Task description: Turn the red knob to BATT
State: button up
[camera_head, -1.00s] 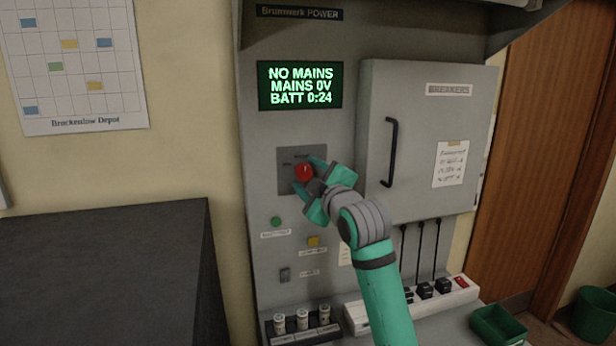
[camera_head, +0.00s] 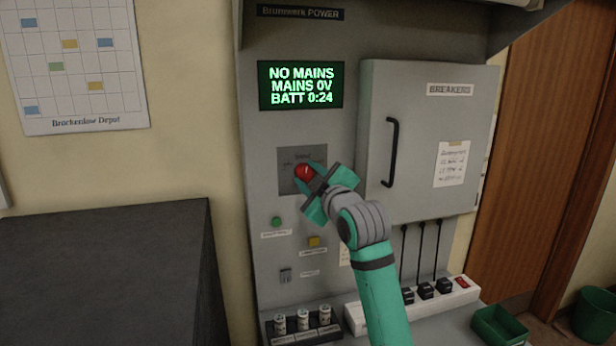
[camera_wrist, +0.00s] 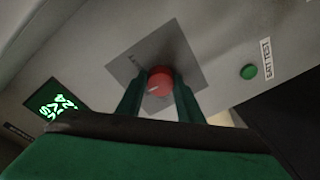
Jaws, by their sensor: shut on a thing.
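The red knob (camera_head: 303,172) sits on a grey square plate (camera_head: 287,158) on the console panel. It also shows in the wrist view (camera_wrist: 160,78), with a pale mark on its face. My gripper (camera_head: 313,184) is shut on the knob, one green finger on each side of it in the wrist view (camera_wrist: 157,90). The plate's lettering is too small to read, so I cannot tell which position the mark points to. The green-lettered screen (camera_head: 300,86) above reads NO MAINS, MAINS 0V, BATT 0:24.
A closed breaker cabinet (camera_head: 415,100) with a black handle (camera_head: 390,152) is right of the knob. A green button (camera_head: 276,222) and a yellow button (camera_head: 313,241) lie below. A dark cabinet (camera_head: 100,270) stands at left. A power strip (camera_head: 465,294) is low at right.

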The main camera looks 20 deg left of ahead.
jog(key=m, duration=0.5)
jog(key=shift+a+f, duration=0.1)
jog(key=shift+f, duration=0.05)
jog(key=m+t, duration=0.1)
jog(key=m, duration=0.5)
jog(key=shift+s, duration=0.1)
dwell(0.3)
jog(key=o, duration=1.1)
jog(key=shift+c, duration=0.2)
jog(key=r+v, duration=0.1)
jog(key=v, duration=0.9)
jog(key=shift+s+d+f, duration=0.25)
jog(key=shift+s+f, duration=0.1)
jog(key=shift+f, duration=0.15)
